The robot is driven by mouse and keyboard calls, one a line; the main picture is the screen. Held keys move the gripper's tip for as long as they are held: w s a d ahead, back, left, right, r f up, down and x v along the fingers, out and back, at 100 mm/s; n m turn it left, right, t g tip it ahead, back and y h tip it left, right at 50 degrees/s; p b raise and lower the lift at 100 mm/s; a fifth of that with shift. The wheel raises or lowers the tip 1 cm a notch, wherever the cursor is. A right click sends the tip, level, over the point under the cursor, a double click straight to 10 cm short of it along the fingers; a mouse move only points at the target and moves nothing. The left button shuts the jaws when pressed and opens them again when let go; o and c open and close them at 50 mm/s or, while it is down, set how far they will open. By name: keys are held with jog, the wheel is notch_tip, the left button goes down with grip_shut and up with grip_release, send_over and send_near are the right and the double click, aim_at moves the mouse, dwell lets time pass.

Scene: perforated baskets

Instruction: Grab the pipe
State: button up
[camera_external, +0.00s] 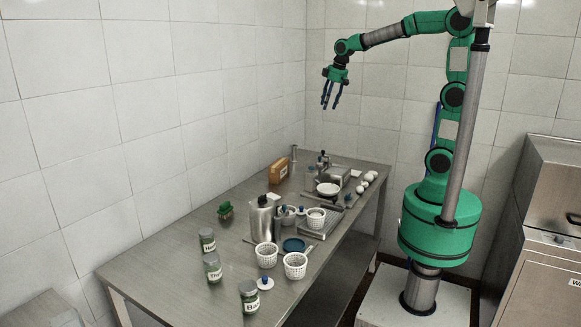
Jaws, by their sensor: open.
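My gripper (330,104) is open and empty, pointing down, high above the far end of the steel table (170,262). It touches nothing. No loose pipe is clearly seen on the table. A tall grey pole (466,138) stands upright in front of my arm, well to the right of the gripper; I cannot tell whether it is the pipe. A small upright metal fitting (294,154) stands at the table's far end, below and left of the gripper.
White perforated baskets (265,256) stand mid-table beside a steel bottle (263,219). Labelled jars (249,297) line the near part. A brown box (278,171), a white bowl (328,189) and several white round items (369,177) are farther back. The table's near-left end is clear.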

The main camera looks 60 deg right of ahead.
jog(key=w+d+f+g+p, duration=0.1)
jog(key=w+d, duration=0.2)
jog(key=w, duration=0.3)
jog(key=w+d+f+p, duration=0.2)
jog(key=w, duration=0.4)
jog(key=n+g+p, duration=0.2)
jog(key=p, duration=0.5)
send_over(294, 146)
jog(key=f, duration=2.1)
jog(key=shift+w+d+f, duration=0.2)
jog(key=shift+d+f, duration=0.2)
jog(key=shift+w+d+f, duration=0.1)
jog(key=shift+d+f, duration=0.15)
jog(key=shift+f, duration=0.3)
jog(key=shift+f, duration=0.1)
jog(key=shift+f, duration=4.2)
